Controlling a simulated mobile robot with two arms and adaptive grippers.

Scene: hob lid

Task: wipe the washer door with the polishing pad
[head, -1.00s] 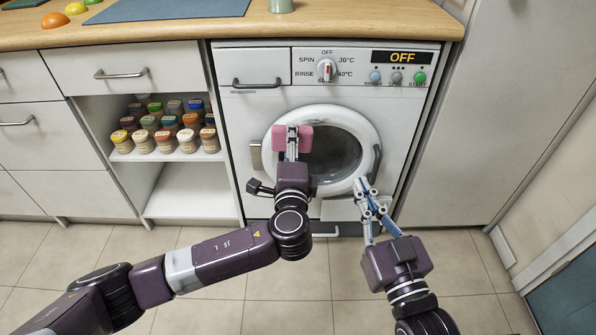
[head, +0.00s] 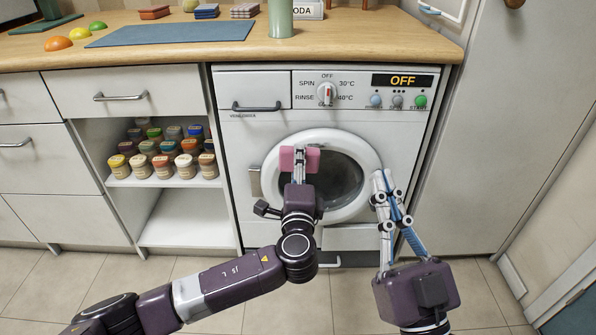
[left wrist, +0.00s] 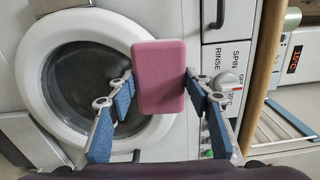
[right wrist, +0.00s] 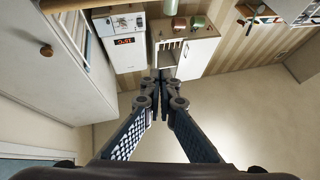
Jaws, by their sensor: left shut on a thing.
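The white washer (head: 335,118) has a round door with a white ring (head: 352,133) and dark glass (head: 343,182). The door looks closed. My left gripper (head: 299,162) is shut on the pink polishing pad (head: 313,158), in front of the upper left of the door. In the left wrist view the pad (left wrist: 158,75) sits between both fingers and overlaps the door ring (left wrist: 38,60). I cannot tell whether the pad touches the door. My right gripper (head: 384,182) is empty, its fingertips together, at the door's right side. It also shows shut in the right wrist view (right wrist: 159,78).
A wooden counter (head: 350,38) runs above the washer, with a blue mat (head: 170,33) and a green container (head: 280,18). Spice jars (head: 165,160) fill an open shelf at left. A tall grey cabinet (head: 490,130) stands close at right. The tiled floor in front is clear.

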